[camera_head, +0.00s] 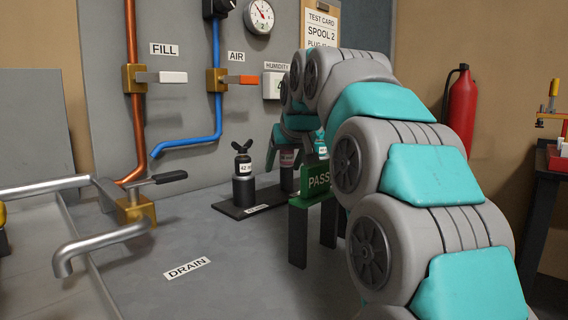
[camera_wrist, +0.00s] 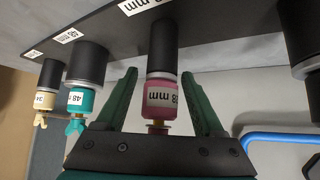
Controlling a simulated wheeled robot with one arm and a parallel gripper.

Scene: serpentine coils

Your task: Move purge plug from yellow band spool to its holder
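In the wrist view, which looks upside down, my gripper (camera_wrist: 159,75) has its two green fingers spread on either side of a pink plug (camera_wrist: 160,96). Gaps show between the fingers and the plug. The pink plug has a white mm label and sits at a black post (camera_wrist: 163,48). Teal (camera_wrist: 76,99) and cream (camera_wrist: 42,103) plugs sit at posts to the left. In the head view, a black winged plug (camera_head: 243,163) labelled 42 stands on a post. My gripper is mostly hidden there behind my arm. I cannot identify the yellow band spool.
A green PASS block (camera_head: 317,181) stands on dark legs near my arm. A metal spout (camera_head: 100,240) and valve (camera_head: 140,205) are at the left, by the DRAIN label (camera_head: 187,268). Blue (camera_head: 190,143) and copper pipes (camera_head: 135,100) run on the wall.

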